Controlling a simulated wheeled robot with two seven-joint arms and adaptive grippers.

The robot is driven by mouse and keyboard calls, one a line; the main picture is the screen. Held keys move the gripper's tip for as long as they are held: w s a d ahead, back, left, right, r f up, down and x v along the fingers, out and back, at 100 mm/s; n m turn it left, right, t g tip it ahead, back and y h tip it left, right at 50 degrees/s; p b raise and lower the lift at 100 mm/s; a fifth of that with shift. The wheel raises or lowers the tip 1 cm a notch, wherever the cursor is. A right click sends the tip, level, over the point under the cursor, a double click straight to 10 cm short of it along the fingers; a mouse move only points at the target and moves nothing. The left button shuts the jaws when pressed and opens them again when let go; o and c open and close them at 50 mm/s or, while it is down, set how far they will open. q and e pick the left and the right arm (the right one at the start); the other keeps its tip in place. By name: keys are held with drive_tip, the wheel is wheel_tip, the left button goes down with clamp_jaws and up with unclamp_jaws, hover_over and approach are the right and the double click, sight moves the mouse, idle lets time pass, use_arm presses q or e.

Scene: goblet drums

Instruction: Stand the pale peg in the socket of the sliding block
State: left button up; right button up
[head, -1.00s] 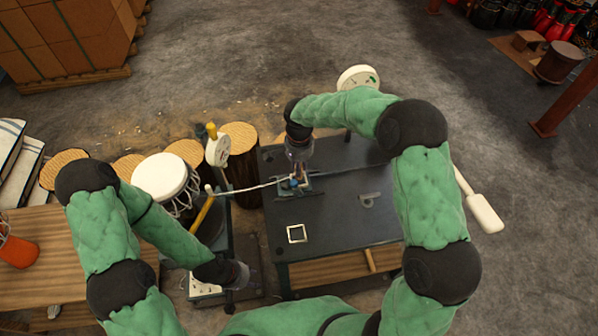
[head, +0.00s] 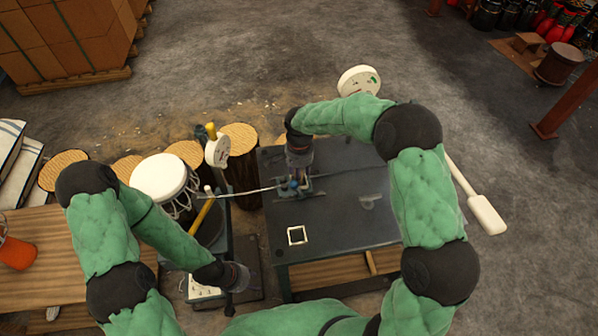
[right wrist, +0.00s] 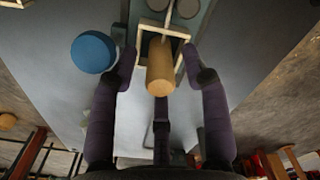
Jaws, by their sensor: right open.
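The pale peg (right wrist: 160,68) is a tan cylinder seen nearly end-on in the right wrist view. It stands between the spread fingers of my right gripper (right wrist: 160,78), which is open around it with gaps on both sides. A light square frame of the sliding block's socket (right wrist: 178,31) shows at the peg's far end; how deep the peg sits is hidden. In the head view my right gripper (head: 298,172) is low over the block on the dark table, and hides the peg. My left gripper (head: 236,277) is beside a dark upright post; its fingers are unclear.
A blue round knob (right wrist: 93,52) is close to the left of the peg. A thin pale rod (head: 250,191) runs left from the block. A white square frame (head: 297,236) lies on the dark table (head: 340,225). A white-topped drum (head: 159,177) stands left.

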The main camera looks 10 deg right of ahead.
wheel_tip(320, 180, up, 12)
drive_tip(key=p, duration=0.3)
drive_tip(key=shift+r, duration=0.2)
idle(1.1)
